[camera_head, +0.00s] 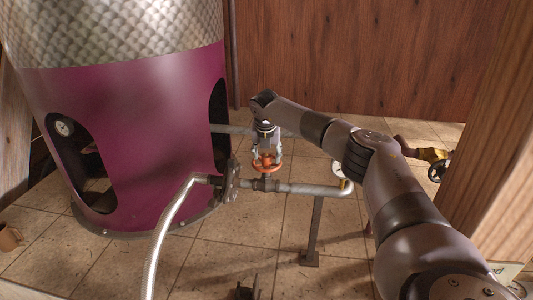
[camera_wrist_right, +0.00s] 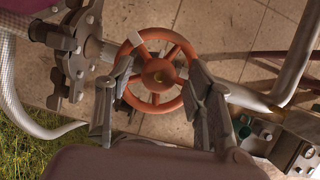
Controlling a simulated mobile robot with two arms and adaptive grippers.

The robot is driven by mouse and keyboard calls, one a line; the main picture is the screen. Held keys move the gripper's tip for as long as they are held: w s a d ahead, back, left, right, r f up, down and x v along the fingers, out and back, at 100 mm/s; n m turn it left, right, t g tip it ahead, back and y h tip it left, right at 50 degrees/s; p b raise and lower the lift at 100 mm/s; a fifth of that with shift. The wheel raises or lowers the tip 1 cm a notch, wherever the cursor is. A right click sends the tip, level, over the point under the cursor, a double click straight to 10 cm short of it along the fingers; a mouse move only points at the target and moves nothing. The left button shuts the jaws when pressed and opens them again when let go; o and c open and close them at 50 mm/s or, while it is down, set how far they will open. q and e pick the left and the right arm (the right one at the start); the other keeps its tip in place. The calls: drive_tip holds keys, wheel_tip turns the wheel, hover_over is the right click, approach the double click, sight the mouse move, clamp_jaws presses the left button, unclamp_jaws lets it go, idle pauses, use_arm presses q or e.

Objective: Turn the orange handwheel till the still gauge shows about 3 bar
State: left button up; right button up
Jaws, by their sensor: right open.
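The orange handwheel (camera_head: 266,166) sits on a valve on the grey pipe, right of the burgundy still (camera_head: 140,125). In the right wrist view the handwheel (camera_wrist_right: 158,73) shows its hub, spokes and full rim. My right gripper (camera_head: 267,143) is over the wheel, its fingers pointing down. In the wrist view its open fingers (camera_wrist_right: 158,100) stand on either side of the rim; whether they touch it I cannot tell. A small round white dial (camera_head: 64,128) shows in the still's left opening; its reading is too small to make out. My left gripper is out of view.
A flanged joint (camera_head: 231,182) and a silver hose (camera_head: 164,230) lie left of the wheel. A pipe support (camera_head: 314,230) stands right of it. A wooden post (camera_head: 490,150) rises at the right. The tiled floor in front is mostly clear.

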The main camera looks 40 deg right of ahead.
drive_tip(key=c, duration=1.2)
drive_tip(key=shift+o, duration=0.2)
drive_tip(key=shift+n, duration=0.3)
drive_tip(key=n+t+y, duration=0.1)
drive_tip(key=n, duration=0.2)
drive_tip(key=shift+s+d+n, duration=0.1)
drive_tip(key=shift+n, duration=0.2)
drive_tip(key=n+y, duration=0.1)
drive_tip(key=n, duration=0.2)
drive_tip(key=shift+d+r+n+t+y, duration=0.1)
drive_tip(key=shift+n+t+y, duration=0.2)
drive_tip(key=shift+y, duration=0.1)
drive_tip(key=n+y, duration=0.1)
drive_tip(key=n, duration=0.3)
drive_tip(key=shift+y, duration=0.4)
drive_tip(key=shift+d+n+y, duration=0.1)
drive_tip(key=shift+n+y, duration=0.3)
drive_tip(key=shift+n, duration=1.5)
